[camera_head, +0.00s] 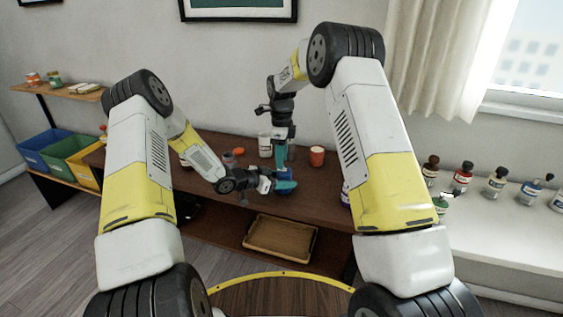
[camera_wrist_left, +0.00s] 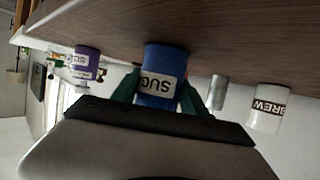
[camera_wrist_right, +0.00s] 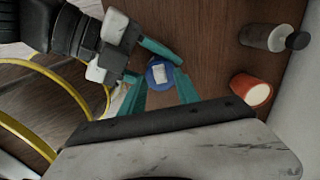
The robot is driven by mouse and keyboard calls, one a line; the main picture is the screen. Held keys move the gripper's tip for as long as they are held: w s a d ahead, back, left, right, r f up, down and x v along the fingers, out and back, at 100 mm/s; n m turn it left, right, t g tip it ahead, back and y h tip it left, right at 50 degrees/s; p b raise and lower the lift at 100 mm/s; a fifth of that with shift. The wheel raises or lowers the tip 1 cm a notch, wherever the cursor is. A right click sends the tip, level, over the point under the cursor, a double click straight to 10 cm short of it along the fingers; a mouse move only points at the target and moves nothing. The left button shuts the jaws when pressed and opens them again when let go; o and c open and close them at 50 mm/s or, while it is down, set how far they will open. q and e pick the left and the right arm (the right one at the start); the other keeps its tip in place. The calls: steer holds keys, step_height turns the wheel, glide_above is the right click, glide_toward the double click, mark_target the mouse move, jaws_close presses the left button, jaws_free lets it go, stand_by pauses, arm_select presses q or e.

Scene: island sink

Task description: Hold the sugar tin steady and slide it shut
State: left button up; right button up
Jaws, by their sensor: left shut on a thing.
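The sugar tin (camera_head: 284,201) is a blue round tin on the brown table. In the left wrist view the tin (camera_wrist_left: 160,68) appears upside down, with a white label reading "SUG". My left gripper (camera_head: 279,186) is shut on its sides. The right wrist view shows the tin's top (camera_wrist_right: 160,72), blue with a pale square patch; I cannot tell whether that is an opening or part of the lid. My right gripper (camera_head: 282,160) points down above the tin. Its fingers (camera_wrist_right: 158,92) are apart, either side of the top in that view; contact is not clear.
A white tin labelled "BREW" (camera_wrist_left: 267,108) and an orange cup (camera_head: 317,156) stand behind. A purple tin (camera_wrist_left: 86,60) stands to one side. A grey bottle with a dark cap (camera_wrist_right: 266,38) is near the wall. A tray (camera_head: 281,238) lies on the lower shelf.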

step_height(320, 180, up, 10)
steer(key=shift+r, duration=0.15)
stand_by(0.3)
arm_select(q)
steer(key=o, duration=1.6)
steer(key=shift+c, duration=0.2)
